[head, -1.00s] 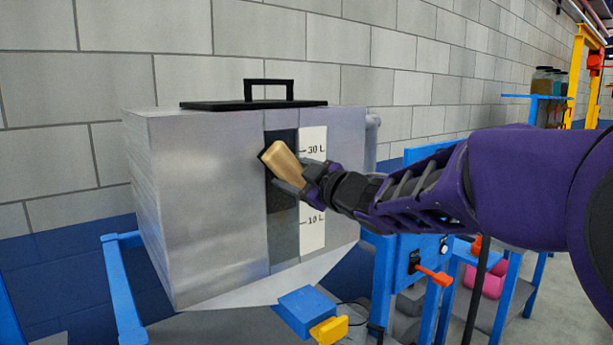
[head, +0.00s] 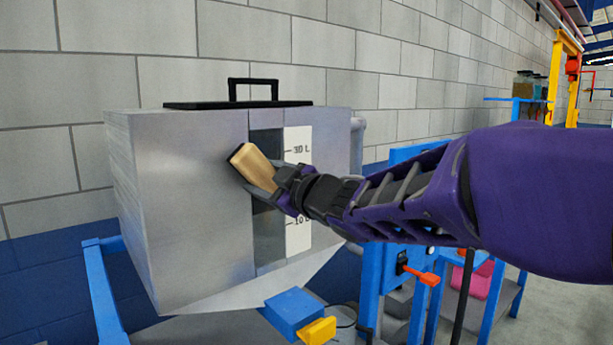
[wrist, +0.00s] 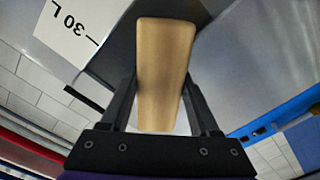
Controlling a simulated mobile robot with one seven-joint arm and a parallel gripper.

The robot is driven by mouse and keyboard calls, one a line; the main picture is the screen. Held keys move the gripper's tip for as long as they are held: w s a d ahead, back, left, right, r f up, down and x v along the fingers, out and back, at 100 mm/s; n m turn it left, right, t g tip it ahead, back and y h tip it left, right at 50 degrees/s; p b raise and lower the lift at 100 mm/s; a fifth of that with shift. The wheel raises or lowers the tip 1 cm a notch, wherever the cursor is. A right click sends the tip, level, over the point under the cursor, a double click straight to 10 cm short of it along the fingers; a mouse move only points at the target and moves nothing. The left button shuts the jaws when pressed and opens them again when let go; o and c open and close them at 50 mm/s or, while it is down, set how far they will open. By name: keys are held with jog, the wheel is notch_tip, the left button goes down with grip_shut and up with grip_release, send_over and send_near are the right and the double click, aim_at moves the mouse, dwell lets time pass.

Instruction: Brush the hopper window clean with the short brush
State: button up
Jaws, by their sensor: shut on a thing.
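My gripper (head: 277,182) is shut on the short brush (head: 252,167), a tan wooden block with a dark bristle edge. The brush is tilted, with its bristle edge at the metal face just left of the hopper window (head: 267,228). The window is a dark vertical strip on the front of the grey metal hopper (head: 185,210). The brush and my gripper hide the window's middle. In the wrist view the brush (wrist: 165,70) stands between both fingers; its bristles are hidden. I cannot tell whether the bristles touch the metal.
A white scale strip (head: 298,235) marked in litres runs right of the window. A black handled lid (head: 240,104) lies on top of the hopper. Below are a blue box (head: 294,310) with a yellow part (head: 318,331), and an orange lever (head: 424,277) stands at the right.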

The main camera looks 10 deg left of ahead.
jog(key=v, duration=0.4)
jog(key=shift+s+r, duration=0.15)
jog(key=shift+r, duration=0.05)
jog(key=shift+s+d, duration=0.2)
jog(key=shift+d, duration=0.05)
jog(key=shift+s+d+p, duration=0.1)
jog(key=shift+p, duration=0.2)
jog(key=v, duration=0.2)
jog(key=shift+s+d, duration=0.2)
jog(key=shift+d, duration=0.15)
jog(key=shift+w, duration=0.1)
